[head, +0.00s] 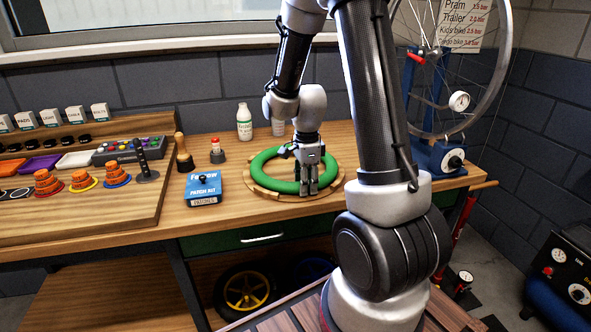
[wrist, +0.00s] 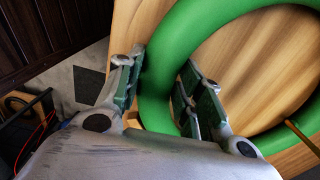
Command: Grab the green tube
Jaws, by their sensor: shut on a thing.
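The green tube (head: 262,167) is a thick ring lying on a round wooden holder (head: 262,191) on the bench. My gripper (head: 308,187) points down at the right front part of the ring. In the wrist view, the two fingers of my gripper (wrist: 160,90) stand on either side of the green tube (wrist: 154,75), one outside the ring and one inside it. The gripper is shut on the tube. The fingers hide a short part of it. I cannot tell whether the tube is lifted off the holder.
A blue patch kit box (head: 204,188) sits left of the ring. A white bottle (head: 244,122) stands behind it. A blue wheel stand (head: 437,155) is at the right. A tray of caps and coloured pieces (head: 83,215) fills the left. The bench front has a green drawer (head: 262,238).

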